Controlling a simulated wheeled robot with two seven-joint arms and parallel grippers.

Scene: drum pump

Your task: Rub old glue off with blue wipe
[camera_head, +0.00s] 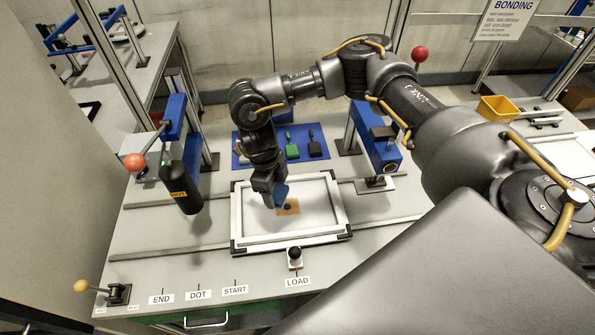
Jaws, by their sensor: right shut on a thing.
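A blue wipe (281,194) is held in my right gripper (270,198), which is shut on it. The gripper points down over a white plate with a dark-cornered frame (242,215). The wipe is at a small orange-tan patch (293,208) with a dark spot on it, likely the old glue. The gripper and wipe hide part of the patch's left side. I cannot tell whether the wipe touches the patch. My left gripper is not in view.
A blue mat (239,156) behind the frame holds a green-handled tool (292,150) and a dark one (315,147). A blue post (375,140) stands at the right. A black knob (295,254) sits at the frame's front.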

